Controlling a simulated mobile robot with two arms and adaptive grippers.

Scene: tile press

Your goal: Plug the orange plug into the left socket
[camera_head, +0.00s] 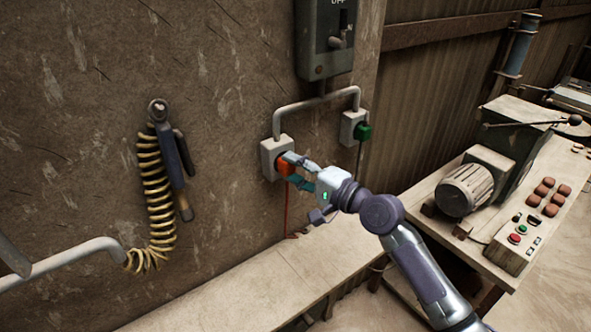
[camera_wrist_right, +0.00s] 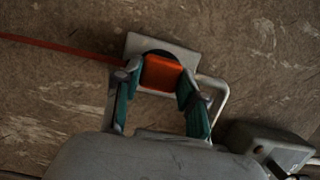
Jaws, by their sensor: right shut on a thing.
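The orange plug (camera_head: 284,165) is at the front of the left socket (camera_head: 268,157), a pale box on the wall. My right gripper (camera_head: 291,170) is shut on the plug. In the right wrist view the plug (camera_wrist_right: 161,73) sits between the two fingertips (camera_wrist_right: 158,84), in front of the dark round opening of the socket box (camera_wrist_right: 136,42). I cannot tell how deep the plug sits. A red cord (camera_wrist_right: 60,48) runs from the plug and hangs down the wall in the head view. My left gripper is not in view.
The right socket (camera_head: 348,128) holds a green plug (camera_head: 363,132). A switch box (camera_head: 325,40) hangs above, joined by grey conduit. A coiled yellow hose (camera_head: 155,200) hangs at left. A bench ledge (camera_head: 270,285) lies below; a machine table (camera_head: 540,225) with buttons stands at right.

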